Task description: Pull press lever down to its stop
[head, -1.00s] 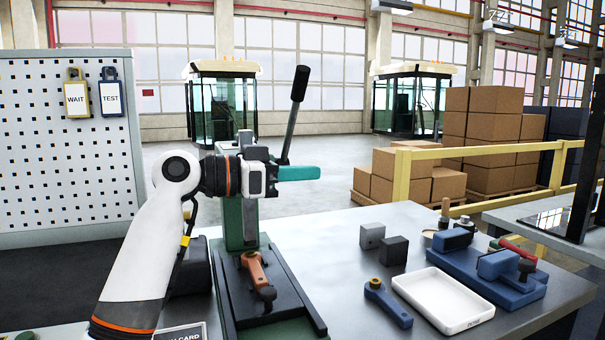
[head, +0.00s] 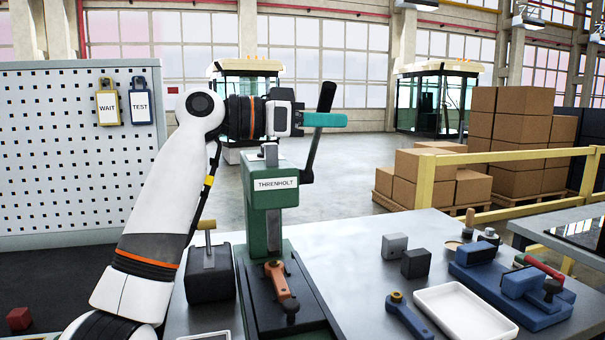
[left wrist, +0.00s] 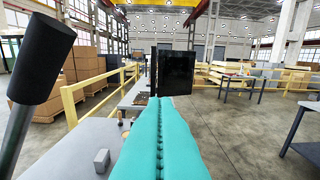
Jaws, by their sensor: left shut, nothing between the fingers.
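The green press (head: 262,215), labelled THRENHOLT, stands on the bench in the head view. Its lever (head: 327,96) has a thick black grip and a dark rod, and points up, leaning slightly right. My left gripper (head: 340,120) has teal fingers pressed together, with nothing between them. It is above the press head, and its fingers cross in front of the lever just below the grip, hiding a bit of it. In the left wrist view the lever grip (left wrist: 42,60) is at the left, apart from the shut fingers (left wrist: 158,125). My right gripper is in neither view.
Grey blocks (head: 415,263), a blue-handled tool (head: 408,315), a white tray (head: 465,312) and a blue fixture (head: 520,290) are to the right. A pegboard (head: 60,160) stands left.

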